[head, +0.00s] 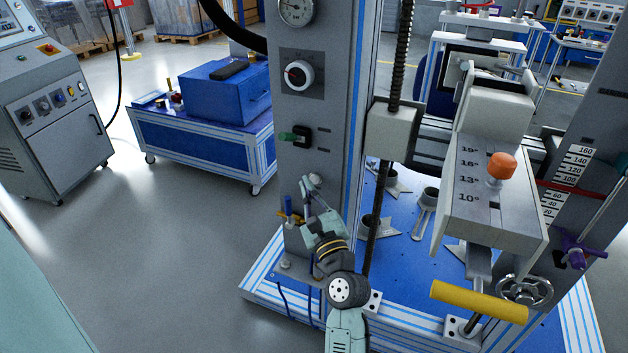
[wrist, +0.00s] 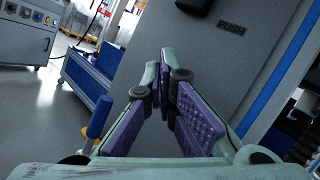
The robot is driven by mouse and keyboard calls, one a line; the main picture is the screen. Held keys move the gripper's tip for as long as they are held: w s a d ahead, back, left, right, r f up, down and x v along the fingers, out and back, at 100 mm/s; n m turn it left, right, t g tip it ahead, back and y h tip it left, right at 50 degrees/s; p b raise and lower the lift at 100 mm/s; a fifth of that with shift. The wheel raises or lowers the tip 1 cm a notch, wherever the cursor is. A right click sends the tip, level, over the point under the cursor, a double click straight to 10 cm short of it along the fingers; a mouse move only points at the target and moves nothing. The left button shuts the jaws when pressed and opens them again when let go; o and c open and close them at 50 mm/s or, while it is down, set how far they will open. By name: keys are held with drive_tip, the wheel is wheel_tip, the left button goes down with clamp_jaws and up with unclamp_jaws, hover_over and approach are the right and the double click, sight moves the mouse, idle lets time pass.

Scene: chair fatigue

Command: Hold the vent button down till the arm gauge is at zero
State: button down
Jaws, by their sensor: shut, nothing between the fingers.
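A round white-faced gauge (head: 295,10) is on the grey column at the top of the head view, partly cut off; its reading is too small to tell, and I cannot confirm it is the arm gauge. My gripper (head: 309,190) is low in front of the column. In the wrist view my gripper (wrist: 160,62) has its purple-padded fingers shut together, empty, pointing at the grey panel. Whether the fingertips touch the panel I cannot tell.
A white dial knob (head: 299,75) and a black block with a green end (head: 301,136) are above my gripper. A blue-handled valve (head: 288,207) stands close left of it, also in the wrist view (wrist: 100,117). A blue cart (head: 205,150) is further left.

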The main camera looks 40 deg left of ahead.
drive_tip(key=shift+w, duration=0.1)
drive_tip(key=shift+w+a, duration=0.1)
drive_tip(key=shift+w, duration=0.2)
drive_tip(key=shift+w+a, duration=0.1)
drive_tip(key=shift+w, duration=0.3)
idle(2.1)
drive_tip(key=shift+s, duration=0.1)
idle(2.8)
drive_tip(key=shift+s+d+p, duration=0.2)
drive_tip(key=shift+s+p, duration=0.2)
drive_tip(key=shift+s, duration=0.3)
drive_tip(key=shift+s, duration=0.1)
drive_tip(key=shift+s+d+p, duration=0.2)
drive_tip(key=shift+s+p, duration=0.05)
drive_tip(key=shift+s, duration=0.55)
drive_tip(key=shift+s+d+p, duration=0.2)
drive_tip(key=shift+s+p, duration=0.05)
drive_tip(key=shift+s, duration=0.5)
drive_tip(key=shift+s+d+p, duration=0.2)
drive_tip(key=shift+s+p, duration=0.05)
drive_tip(key=shift+s, duration=0.55)
